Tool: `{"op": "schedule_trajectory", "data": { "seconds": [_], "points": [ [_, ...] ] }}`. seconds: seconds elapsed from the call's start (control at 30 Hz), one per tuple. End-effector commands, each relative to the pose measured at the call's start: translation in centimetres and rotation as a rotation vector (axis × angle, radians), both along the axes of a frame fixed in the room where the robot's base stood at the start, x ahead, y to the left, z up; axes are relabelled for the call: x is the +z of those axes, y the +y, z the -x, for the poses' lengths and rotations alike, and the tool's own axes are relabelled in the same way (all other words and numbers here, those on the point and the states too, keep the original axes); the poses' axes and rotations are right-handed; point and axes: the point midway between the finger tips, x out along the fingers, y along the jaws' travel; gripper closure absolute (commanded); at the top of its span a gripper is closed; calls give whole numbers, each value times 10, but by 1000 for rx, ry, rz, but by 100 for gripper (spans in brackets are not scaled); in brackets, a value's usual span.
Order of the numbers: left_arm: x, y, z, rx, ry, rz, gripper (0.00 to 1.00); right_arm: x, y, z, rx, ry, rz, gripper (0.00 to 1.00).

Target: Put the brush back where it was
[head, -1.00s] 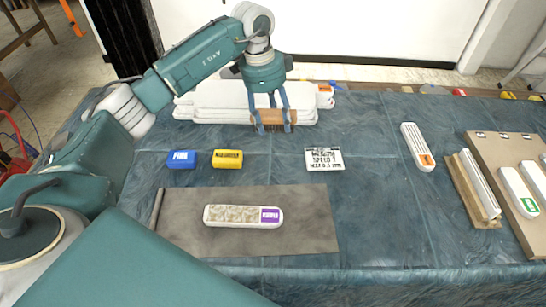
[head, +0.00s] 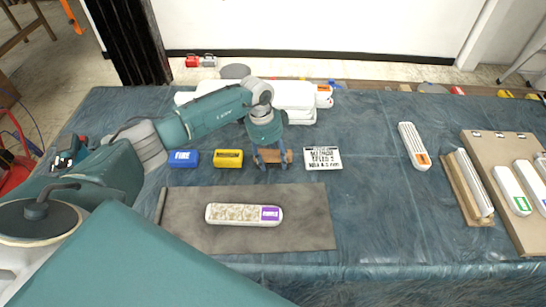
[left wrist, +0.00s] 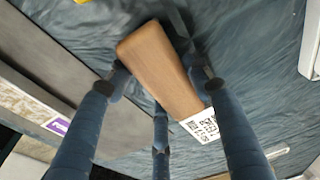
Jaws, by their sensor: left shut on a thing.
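The brush (head: 273,156) is a brown wooden block, between the yellow block and the white lettered card in the head view. My left gripper (head: 272,163) is shut on it. In the left wrist view the plain brown top of the brush (left wrist: 160,68) shows between the fingers; its underside is hidden. I cannot tell whether it touches the cloth. The white lettered card (head: 323,157) lies to its right; its print also shows past the brush end in the left wrist view (left wrist: 202,126). My right gripper is not in view.
A blue block (head: 183,158) and a yellow block (head: 228,158) lie left of the brush. A grey mat (head: 300,225) in front bears a pale relief piece (head: 240,214) with a purple label. White slabs (head: 295,95) are stacked behind.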

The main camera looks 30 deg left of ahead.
Motion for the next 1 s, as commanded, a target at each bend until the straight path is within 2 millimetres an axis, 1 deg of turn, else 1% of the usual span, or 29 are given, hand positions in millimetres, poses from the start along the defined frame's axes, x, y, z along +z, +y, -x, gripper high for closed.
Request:
{"op": "schedule_trajectory", "data": {
  "seconds": [0.17, 0.3, 0.33, 0.37, 0.4, 0.43, 0.67, 0.77, 0.87, 0.97, 1.0],
  "points": [
    [1, 0, -1, -1, -2, 0, 71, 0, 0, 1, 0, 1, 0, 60],
    [-3, 0, -1, 0, -1, 0, 71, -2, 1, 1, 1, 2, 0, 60],
    [-3, 0, 0, 0, -1, 0, 48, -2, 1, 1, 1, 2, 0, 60],
    [-3, 0, -1, -1, -1, 0, 42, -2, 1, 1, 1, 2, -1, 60],
    [-3, 0, 0, -1, -1, 0, 34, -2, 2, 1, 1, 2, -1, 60],
    [-2, 0, 0, -1, -1, 0, 31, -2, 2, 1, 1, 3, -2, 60],
    [-2, 0, 0, -1, -1, 0, 31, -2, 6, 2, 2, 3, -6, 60],
    [1, 0, -1, -1, -1, 0, 31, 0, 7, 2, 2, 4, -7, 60],
    [9, 1, -1, -1, -5, 0, 31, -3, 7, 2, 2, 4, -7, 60],
    [25, 5, 0, -2, -7, -1, 31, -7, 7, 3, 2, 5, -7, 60],
    [34, 5, 1, -1, -6, 0, 31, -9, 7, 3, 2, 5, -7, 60]
  ]
}}
